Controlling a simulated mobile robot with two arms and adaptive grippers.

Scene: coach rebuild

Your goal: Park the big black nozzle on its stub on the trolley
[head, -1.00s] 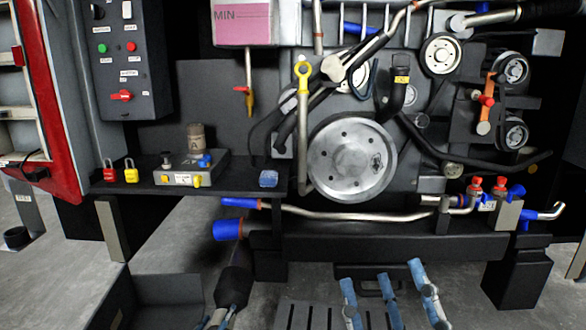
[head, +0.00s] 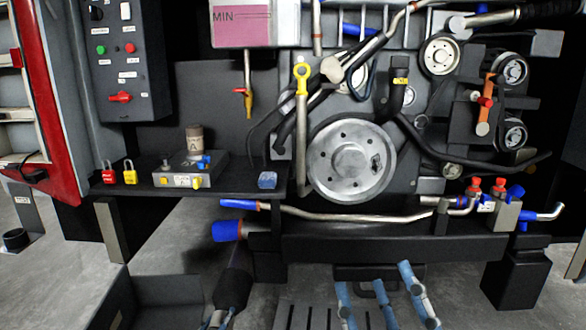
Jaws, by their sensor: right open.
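A thick black piece (head: 234,288), which looks like the big nozzle, stands slightly tilted at the bottom, left of centre, with a narrower neck on top. Light-blue fingertips of my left gripper (head: 216,319) show at its lower end, cut by the frame edge; their hold on it is unclear. My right gripper (head: 380,292) is open and empty, its light-blue fingers pointing up at the bottom right of centre. A dark tray-like surface (head: 165,292) and a slatted dark surface (head: 300,316) lie low in view, perhaps the trolley. I cannot make out the stub.
The engine with its large pulley (head: 350,160) fills the back. A blue-capped pipe end (head: 227,230) sticks out just above the black piece. A dark shelf (head: 130,188) holds padlocks and a small box (head: 190,172).

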